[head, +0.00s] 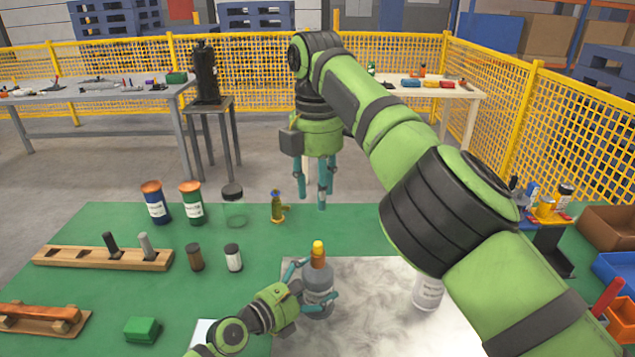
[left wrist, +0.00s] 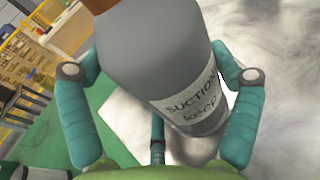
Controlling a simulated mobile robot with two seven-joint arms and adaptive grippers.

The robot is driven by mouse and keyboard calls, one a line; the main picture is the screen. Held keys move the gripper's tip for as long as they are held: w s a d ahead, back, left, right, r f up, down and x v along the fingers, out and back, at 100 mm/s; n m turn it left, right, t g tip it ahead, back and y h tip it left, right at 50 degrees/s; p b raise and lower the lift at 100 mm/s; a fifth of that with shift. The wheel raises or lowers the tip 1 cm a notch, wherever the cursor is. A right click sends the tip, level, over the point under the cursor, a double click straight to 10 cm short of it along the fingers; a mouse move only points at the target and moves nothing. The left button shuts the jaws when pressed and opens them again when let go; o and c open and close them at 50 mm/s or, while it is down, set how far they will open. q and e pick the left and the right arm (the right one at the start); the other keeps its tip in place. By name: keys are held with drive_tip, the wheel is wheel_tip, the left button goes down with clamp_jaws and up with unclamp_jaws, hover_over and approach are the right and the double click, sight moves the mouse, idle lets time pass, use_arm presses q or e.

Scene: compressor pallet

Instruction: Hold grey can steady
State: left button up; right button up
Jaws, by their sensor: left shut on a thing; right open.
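The grey can (head: 318,281) has an orange shoulder and a yellow top and stands upright on the pale, cloudy sheet at the front of the green table. My left gripper (head: 318,287) is shut around its body, with fingers on both sides. In the left wrist view the grey can (left wrist: 172,60) fills the middle, its white label reading "SUCTION keep"; its top is cut off. My right gripper (head: 318,194) hangs above and behind the can, pointing down, open and empty, clear of the can's yellow top.
A white labelled container (head: 427,292) stands right of the can, partly behind my right arm. A small yellow-brown fitting (head: 277,207), a clear jar (head: 234,209) and blue and green cans stand behind left. A wooden rack (head: 90,258) is at left. Bins (head: 610,225) line the right.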

use_arm(q)
drive_tip(key=o, duration=1.3)
